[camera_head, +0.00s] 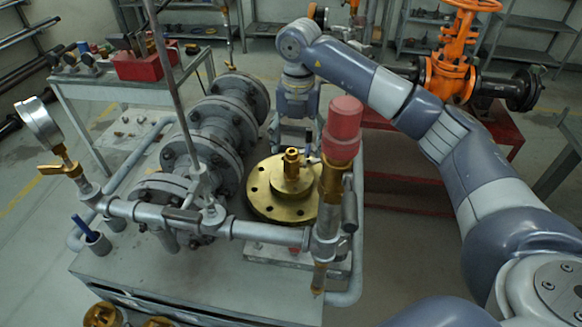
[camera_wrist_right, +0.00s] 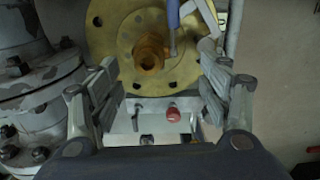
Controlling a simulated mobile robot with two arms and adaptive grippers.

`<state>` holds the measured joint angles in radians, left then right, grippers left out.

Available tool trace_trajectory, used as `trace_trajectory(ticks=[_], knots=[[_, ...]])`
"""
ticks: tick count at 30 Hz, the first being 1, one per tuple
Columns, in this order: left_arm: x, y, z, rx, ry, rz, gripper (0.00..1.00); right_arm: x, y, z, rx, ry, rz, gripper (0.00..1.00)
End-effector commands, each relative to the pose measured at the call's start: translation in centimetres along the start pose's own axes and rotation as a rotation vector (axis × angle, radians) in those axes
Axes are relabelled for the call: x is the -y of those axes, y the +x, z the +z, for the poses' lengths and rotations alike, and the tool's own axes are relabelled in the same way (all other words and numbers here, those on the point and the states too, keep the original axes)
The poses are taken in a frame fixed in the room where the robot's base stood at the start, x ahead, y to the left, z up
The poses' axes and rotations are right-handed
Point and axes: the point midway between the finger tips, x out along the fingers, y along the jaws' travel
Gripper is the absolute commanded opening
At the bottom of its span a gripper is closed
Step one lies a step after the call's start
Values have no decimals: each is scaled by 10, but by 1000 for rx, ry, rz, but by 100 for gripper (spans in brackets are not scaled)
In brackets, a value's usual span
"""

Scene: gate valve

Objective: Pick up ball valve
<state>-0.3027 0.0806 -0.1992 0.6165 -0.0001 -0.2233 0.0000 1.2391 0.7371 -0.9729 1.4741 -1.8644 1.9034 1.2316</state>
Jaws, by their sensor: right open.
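A brass fitting (camera_head: 291,163), which looks like the ball valve, stands upright on a round gold flange (camera_head: 262,193) on the workbench. It also shows in the right wrist view (camera_wrist_right: 150,52), with a blue lever-like part (camera_wrist_right: 173,14) close beside it. I cannot tell whether that lever belongs to it. My right gripper (camera_head: 298,137) is behind and above the fitting in the head view. In the wrist view my right gripper (camera_wrist_right: 164,72) is open and empty, its fingers apart on either side of the fitting and not visibly touching it. My left gripper is not in view.
A grey flanged pipe assembly (camera_head: 205,140) stands left of the flange. A red-capped brass valve (camera_head: 342,130) rises close on the right. A pipe with a pressure gauge (camera_head: 40,122) crosses in front. An orange gate valve (camera_head: 452,65) sits on a red stand behind.

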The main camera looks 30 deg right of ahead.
Motion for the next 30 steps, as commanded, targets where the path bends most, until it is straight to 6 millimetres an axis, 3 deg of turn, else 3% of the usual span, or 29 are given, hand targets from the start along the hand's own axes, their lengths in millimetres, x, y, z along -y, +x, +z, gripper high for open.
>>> trace_trajectory(ticks=[3, 5, 8, 15, 23, 25, 30], knots=[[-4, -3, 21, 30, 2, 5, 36, 0, 9, 0, -1, 0, 0, 71], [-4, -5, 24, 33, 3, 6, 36, 0, 13, 0, -1, 0, -1, 71], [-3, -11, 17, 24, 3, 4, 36, -1, 24, 2, -3, -1, -2, 71], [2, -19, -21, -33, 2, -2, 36, -3, 58, 4, -1, 0, -2, 71], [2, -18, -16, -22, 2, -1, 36, -3, 62, 5, 1, 0, 0, 71], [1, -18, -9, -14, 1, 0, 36, -3, 62, 4, 1, 0, 0, 62], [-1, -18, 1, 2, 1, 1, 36, -3, 62, 4, 1, 0, 0, 23]])
